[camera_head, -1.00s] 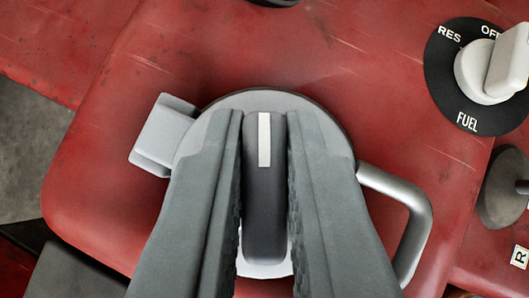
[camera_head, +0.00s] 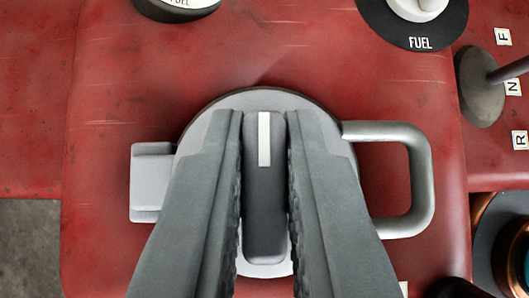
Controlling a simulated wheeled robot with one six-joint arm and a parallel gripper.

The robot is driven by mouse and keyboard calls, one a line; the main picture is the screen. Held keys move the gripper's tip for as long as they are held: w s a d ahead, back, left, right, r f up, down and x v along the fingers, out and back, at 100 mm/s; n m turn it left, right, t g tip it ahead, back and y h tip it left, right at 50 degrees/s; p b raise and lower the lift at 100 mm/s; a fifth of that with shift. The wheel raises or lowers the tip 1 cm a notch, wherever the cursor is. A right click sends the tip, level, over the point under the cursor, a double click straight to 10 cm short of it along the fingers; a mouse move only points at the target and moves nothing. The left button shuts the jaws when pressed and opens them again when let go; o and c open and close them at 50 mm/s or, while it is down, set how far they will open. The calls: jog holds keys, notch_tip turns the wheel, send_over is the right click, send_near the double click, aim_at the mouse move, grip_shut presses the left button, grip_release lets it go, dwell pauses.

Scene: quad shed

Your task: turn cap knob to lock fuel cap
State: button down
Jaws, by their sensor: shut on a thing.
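The fuel cap (camera_head: 222,117) is a round grey disc on the red tank, in the middle of the camera view. Its dark grey cap knob (camera_head: 265,195) has a white stripe that points straight up in the picture. My gripper (camera_head: 265,150) is shut on the knob, one finger along each side. A light grey block (camera_head: 152,182) stands at the cap's left edge. A grey loop handle (camera_head: 424,180) stands at its right edge. The fingers hide the lower part of the cap.
A black FUEL dial (camera_head: 420,28) with a white knob is at the upper right. Another dark round part (camera_head: 178,8) is cut off at the top. A lever (camera_head: 505,71) stands beside F, N and R labels at the right. The red tank top (camera_head: 300,65) is clear above the cap.

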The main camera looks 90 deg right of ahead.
jog(key=c, duration=1.5)
grip_release()
jog(key=shift+o, duration=0.2)
jog(key=shift+a, duration=0.1)
jog(key=v, duration=1.7)
jog(key=shift+a+r, duration=0.1)
